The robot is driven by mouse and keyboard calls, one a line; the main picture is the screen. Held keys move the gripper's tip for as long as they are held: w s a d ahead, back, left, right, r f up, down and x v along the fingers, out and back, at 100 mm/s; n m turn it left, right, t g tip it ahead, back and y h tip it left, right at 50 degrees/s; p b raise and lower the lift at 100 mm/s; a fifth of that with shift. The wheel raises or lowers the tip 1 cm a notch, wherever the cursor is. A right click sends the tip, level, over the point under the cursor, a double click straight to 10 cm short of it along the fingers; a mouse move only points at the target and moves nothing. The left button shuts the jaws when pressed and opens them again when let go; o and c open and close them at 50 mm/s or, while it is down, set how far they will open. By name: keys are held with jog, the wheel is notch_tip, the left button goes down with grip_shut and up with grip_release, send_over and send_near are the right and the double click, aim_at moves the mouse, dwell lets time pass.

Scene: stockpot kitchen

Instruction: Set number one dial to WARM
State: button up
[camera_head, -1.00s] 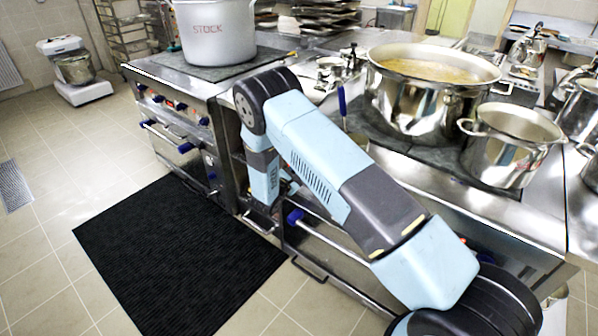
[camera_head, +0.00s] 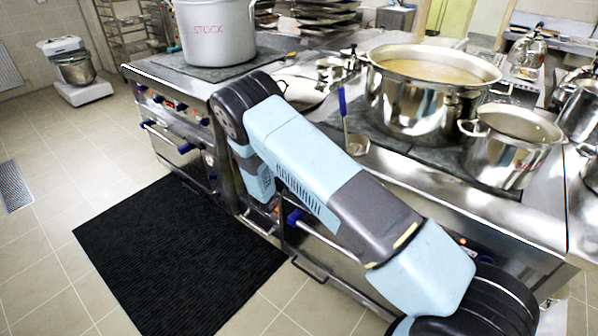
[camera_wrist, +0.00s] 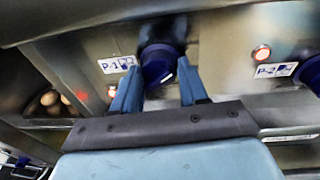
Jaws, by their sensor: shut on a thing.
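The number one dial (camera_wrist: 158,64) is a round blue knob on the metal front panel, beside a label reading P-1 (camera_wrist: 117,64) in the wrist view. My gripper (camera_wrist: 156,85) is at the dial, with one blue finger on each side, shut on it. A white line shows on the lower part of the knob. The marks around the dial, including any WARM mark, are not readable. In the head view my arm hides the gripper and this dial.
A STOCK pot (camera_head: 217,35), a large pot of liquid (camera_head: 425,85) and a smaller pot (camera_head: 510,145) stand above. A black mat (camera_head: 170,255) covers clear floor.

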jog(key=shift+f, duration=0.1)
jog(key=o, duration=1)
jog(key=shift+o, duration=0.2)
jog(key=v, duration=1.3)
jog(key=shift+s+a, duration=0.25)
jog(key=shift+s, duration=0.1)
